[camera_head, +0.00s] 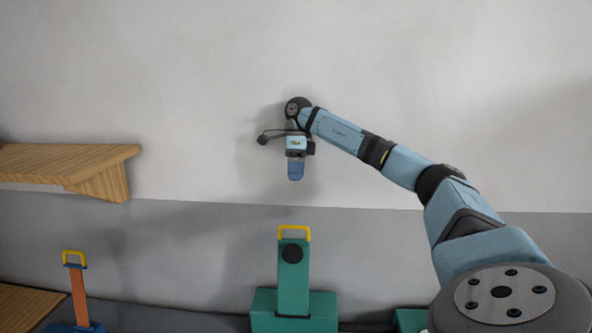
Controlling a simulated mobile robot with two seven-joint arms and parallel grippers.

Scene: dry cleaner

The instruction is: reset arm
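My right arm comes in from the lower right and reaches up and across in front of the wall. My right gripper (295,172) hangs pointing down at the arm's far end, near the middle of the view. Its blue tip is small, and I cannot tell whether the fingers are open or shut, or whether anything is between them. It appears above the green stand in the picture, with a visible gap. My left arm and gripper are not in view.
A green stand (293,268) with a yellow handle is below the gripper. An orange and blue stand (79,297) with a yellow handle is at lower left. A wooden shelf (66,160) is on the left wall, with a wooden surface (24,305) below. The upper wall is bare.

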